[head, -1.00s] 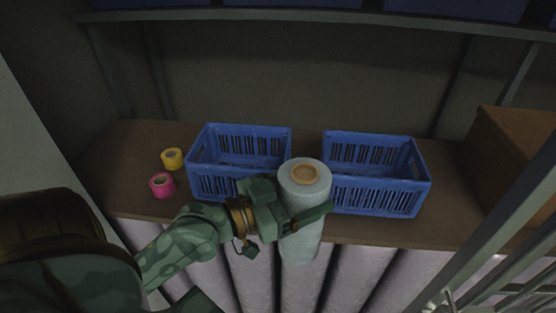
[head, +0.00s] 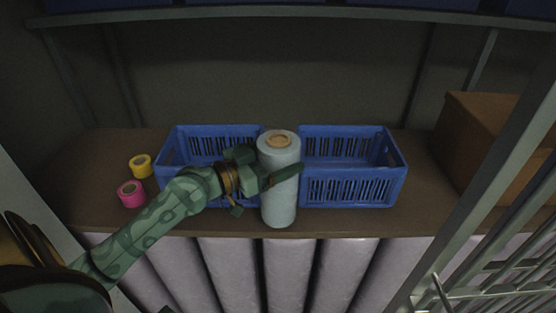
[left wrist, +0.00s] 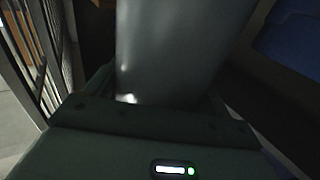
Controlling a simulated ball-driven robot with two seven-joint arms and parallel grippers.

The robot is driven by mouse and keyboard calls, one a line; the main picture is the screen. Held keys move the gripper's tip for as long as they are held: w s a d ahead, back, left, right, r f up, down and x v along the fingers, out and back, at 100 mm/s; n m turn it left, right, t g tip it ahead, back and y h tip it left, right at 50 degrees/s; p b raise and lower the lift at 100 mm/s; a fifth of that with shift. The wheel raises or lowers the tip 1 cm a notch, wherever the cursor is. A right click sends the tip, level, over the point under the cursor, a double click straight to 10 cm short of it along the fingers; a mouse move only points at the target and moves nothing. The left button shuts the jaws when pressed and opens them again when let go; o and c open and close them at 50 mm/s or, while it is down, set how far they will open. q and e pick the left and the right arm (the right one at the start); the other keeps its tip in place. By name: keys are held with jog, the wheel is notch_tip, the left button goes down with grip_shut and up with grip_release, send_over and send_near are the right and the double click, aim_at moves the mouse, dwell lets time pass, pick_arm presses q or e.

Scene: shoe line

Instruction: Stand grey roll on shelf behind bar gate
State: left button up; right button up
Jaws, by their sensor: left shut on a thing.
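The grey roll (head: 279,205), with a tan core at its top, is upright between the two blue crates in the head view. My left gripper (head: 278,178) is shut around its middle. The roll's lower end is at the front edge of the brown shelf (head: 350,217); I cannot tell whether it touches the board. In the left wrist view the roll (left wrist: 180,50) fills the space between the fingers. The bar gate (head: 480,215) stands at the right, its bars also showing in the left wrist view (left wrist: 35,45). My right gripper is not in view.
A left blue crate (head: 180,184) and a right blue crate (head: 350,190) flank the roll. Yellow tape (head: 140,166) and pink tape (head: 131,194) lie at the left. A cardboard box (head: 480,145) stands at the right. Several pale rolls (head: 287,270) stand below the shelf.

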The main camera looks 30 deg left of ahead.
pick_arm(q)
jog(key=shift+w+a+f+b, duration=0.3)
jog(key=shift+w+a+f, duration=0.25)
jog(key=shift+w+f, duration=0.3)
jog(key=shift+f, duration=0.2)
jog(key=o, duration=1.9)
jog(key=shift+o, duration=0.2)
jog(key=shift+r, duration=0.1)
